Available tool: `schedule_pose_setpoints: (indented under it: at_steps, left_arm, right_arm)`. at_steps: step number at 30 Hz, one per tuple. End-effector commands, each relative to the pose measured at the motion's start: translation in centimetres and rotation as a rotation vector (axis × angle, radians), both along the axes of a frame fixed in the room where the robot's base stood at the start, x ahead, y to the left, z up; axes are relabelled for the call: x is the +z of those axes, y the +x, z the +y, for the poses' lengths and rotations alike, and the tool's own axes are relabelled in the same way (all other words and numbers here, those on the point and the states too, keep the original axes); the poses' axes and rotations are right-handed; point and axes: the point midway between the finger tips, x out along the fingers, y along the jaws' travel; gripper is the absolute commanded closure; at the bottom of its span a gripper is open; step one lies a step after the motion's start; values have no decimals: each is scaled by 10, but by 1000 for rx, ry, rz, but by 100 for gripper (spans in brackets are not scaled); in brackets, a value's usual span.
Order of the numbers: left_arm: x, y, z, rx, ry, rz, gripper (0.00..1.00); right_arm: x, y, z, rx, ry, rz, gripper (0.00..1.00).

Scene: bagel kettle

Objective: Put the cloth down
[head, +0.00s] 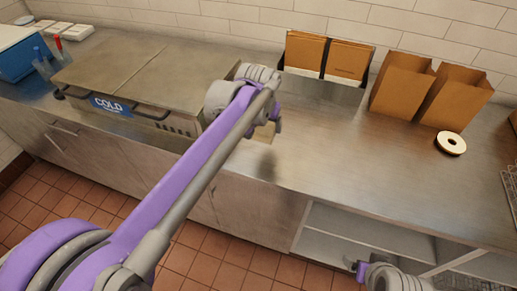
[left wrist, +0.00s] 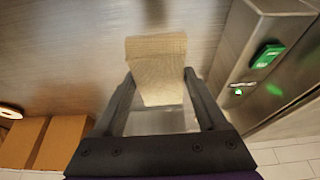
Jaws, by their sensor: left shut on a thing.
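The cloth is tan and textured; it shows between my fingers in the left wrist view (left wrist: 157,60), and a small corner of it shows below the wrist in the head view (head: 264,134). My left gripper (left wrist: 158,100) is shut on the cloth. In the head view the left gripper (head: 274,125) is over the steel counter (head: 330,145), just right of the cold unit, mostly hidden by its own wrist. A dark shadow lies on the counter below it. My right gripper (head: 357,267) is partly in view at the bottom, low in front of the counter; its fingers are unclear.
The lidded cold unit (head: 150,75) stands left of the cloth. A holder with brown bags (head: 328,55) and two open paper bags (head: 425,90) stand at the back. A pale roll (head: 451,143) lies at the right. The counter between is clear.

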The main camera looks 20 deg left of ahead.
Motion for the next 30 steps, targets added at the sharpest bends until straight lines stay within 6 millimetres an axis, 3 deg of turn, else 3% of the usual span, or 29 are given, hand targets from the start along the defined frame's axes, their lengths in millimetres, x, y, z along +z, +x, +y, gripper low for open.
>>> schedule_pose_setpoints:
  at_steps: [6, 18, 30]
  left_arm:
    - [-42, 0, 0, 0, 0, 0, 71]
    - [-88, 0, 0, 0, 0, 0, 71]
    - [-95, 0, 0, 0, 0, 0, 71]
  right_arm:
    - [-4, -1, 0, 0, 0, 2, 14]
    - [-8, -2, 0, 0, 0, 4, 14]
    - [-10, -3, 0, 0, 0, 5, 14]
